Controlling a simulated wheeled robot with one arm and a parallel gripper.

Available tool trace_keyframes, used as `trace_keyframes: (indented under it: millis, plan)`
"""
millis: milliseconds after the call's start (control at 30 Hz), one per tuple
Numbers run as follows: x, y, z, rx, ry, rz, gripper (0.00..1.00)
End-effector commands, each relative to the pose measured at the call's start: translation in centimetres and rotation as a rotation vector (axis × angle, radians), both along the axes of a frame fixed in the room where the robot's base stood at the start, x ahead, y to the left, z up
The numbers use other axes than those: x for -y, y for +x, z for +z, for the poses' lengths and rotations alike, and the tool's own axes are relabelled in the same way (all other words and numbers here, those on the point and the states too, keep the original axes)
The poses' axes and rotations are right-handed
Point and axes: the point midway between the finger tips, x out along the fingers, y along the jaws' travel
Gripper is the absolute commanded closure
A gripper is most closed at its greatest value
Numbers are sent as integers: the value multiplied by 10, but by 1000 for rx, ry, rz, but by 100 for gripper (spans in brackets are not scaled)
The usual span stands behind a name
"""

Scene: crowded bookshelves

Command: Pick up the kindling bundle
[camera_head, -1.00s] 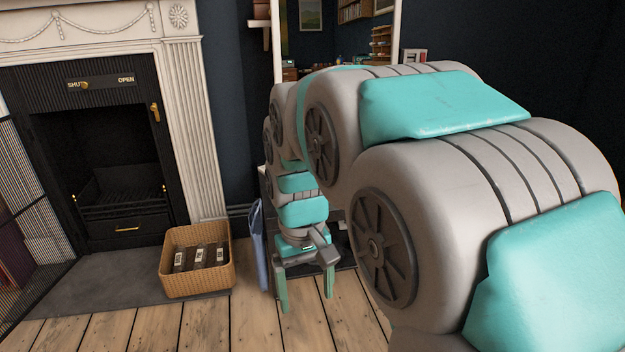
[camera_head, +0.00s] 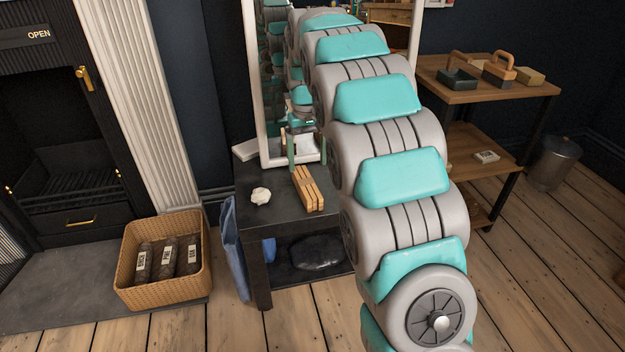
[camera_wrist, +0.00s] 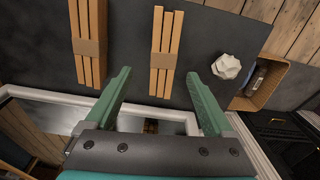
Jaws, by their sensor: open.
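A kindling bundle (camera_head: 308,188) of pale wooden sticks with a band around its middle lies on the dark low table. In the wrist view this bundle (camera_wrist: 165,50) lies ahead, between the lines of my fingers. A second, similar bundle (camera_wrist: 90,45) lies to its left there; in the head view my arm seems to hide it. My gripper (camera_head: 306,158) is open and empty, fingers pointing down, just behind the bundle's far end. In the wrist view my gripper (camera_wrist: 157,76) shows its two green fingers wide apart, with nothing held between them.
A mirror with a white frame (camera_head: 251,90) stands at the table's back, close to my gripper. A white crumpled lump (camera_head: 261,195) lies left of the bundle. A wicker basket (camera_head: 165,292) stands on the floor at left. A wooden side table (camera_head: 480,92) stands at right.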

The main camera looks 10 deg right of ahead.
Motion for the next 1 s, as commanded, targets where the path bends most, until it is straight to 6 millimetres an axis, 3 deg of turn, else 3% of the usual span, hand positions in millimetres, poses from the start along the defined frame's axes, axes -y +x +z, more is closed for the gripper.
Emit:
trace_keyframes:
  millis: [367, 633, 867, 1000]
  plan:
    - [-2, -1, -34, -3, 1, -1, 12]
    - [-4, -1, -70, -2, 1, -1, 12]
    - [-4, -1, -73, -1, 1, -1, 12]
    - [-4, -1, -73, -1, 0, -1, 26]
